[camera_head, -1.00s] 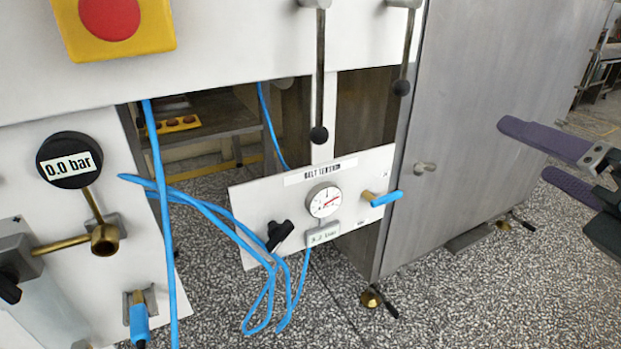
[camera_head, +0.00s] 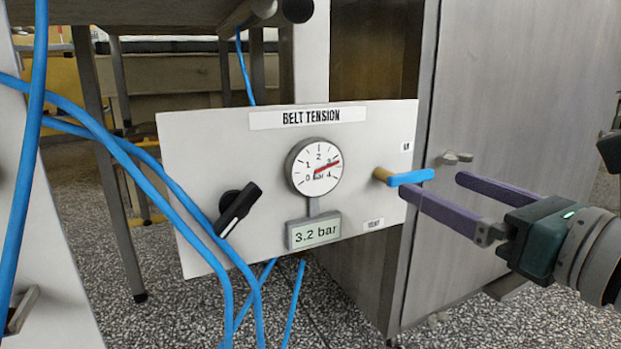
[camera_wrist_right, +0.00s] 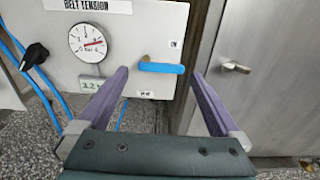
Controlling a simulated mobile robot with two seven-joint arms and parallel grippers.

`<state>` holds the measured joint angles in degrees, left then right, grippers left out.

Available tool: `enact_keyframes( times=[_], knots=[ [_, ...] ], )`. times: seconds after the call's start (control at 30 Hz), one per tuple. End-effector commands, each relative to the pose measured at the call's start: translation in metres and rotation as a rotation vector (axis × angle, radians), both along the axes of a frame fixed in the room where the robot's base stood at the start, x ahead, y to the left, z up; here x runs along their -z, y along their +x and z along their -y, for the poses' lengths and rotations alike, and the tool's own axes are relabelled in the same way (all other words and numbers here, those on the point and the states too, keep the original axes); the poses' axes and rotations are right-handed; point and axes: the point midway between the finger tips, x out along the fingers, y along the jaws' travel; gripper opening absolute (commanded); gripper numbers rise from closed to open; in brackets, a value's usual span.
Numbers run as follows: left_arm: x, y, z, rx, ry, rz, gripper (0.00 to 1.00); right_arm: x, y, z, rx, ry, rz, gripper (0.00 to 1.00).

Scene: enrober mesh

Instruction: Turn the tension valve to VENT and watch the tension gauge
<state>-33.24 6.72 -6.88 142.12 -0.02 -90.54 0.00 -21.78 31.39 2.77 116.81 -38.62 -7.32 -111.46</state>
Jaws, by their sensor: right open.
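The white BELT TENSION panel (camera_head: 270,118) carries the valve, whose blue handle (camera_head: 410,177) points right from a brass stem (camera_head: 381,175). The VENT label (camera_head: 373,224) is below the handle; another small label (camera_head: 406,147), too small to read, is above. The tension gauge (camera_head: 314,167) has its red needle past 3, and the display (camera_head: 314,233) reads 3.2 bar. My right gripper (camera_head: 433,184) is open at the handle. In the right wrist view the handle (camera_wrist_right: 162,67) appears between the purple fingertips; contact cannot be told. My left gripper is out of view.
A black knob (camera_head: 238,208) is on the panel's left. Blue hoses (camera_head: 150,165) hang in front of its left edge. A grey metal door (camera_head: 530,90) with a small latch (camera_head: 457,158) stands right of the panel, behind my gripper.

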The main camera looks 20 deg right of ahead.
Motion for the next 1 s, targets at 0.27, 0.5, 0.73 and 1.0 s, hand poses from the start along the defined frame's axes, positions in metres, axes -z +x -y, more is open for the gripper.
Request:
enact_keyframes(
  times=[0.27,0.5,0.73,1.0],
  knots=[
    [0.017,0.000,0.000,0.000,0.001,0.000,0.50,0.002,0.044,-0.003,0.002,-0.003,0.001,1.00],
    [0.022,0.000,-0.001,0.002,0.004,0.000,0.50,0.001,0.061,-0.004,0.003,-0.002,-0.001,1.00],
    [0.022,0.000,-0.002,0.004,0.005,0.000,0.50,0.001,0.063,-0.004,0.003,0.000,-0.002,1.00],
    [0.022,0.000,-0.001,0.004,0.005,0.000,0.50,0.001,0.063,-0.004,0.002,0.000,-0.002,0.80]
  ],
)
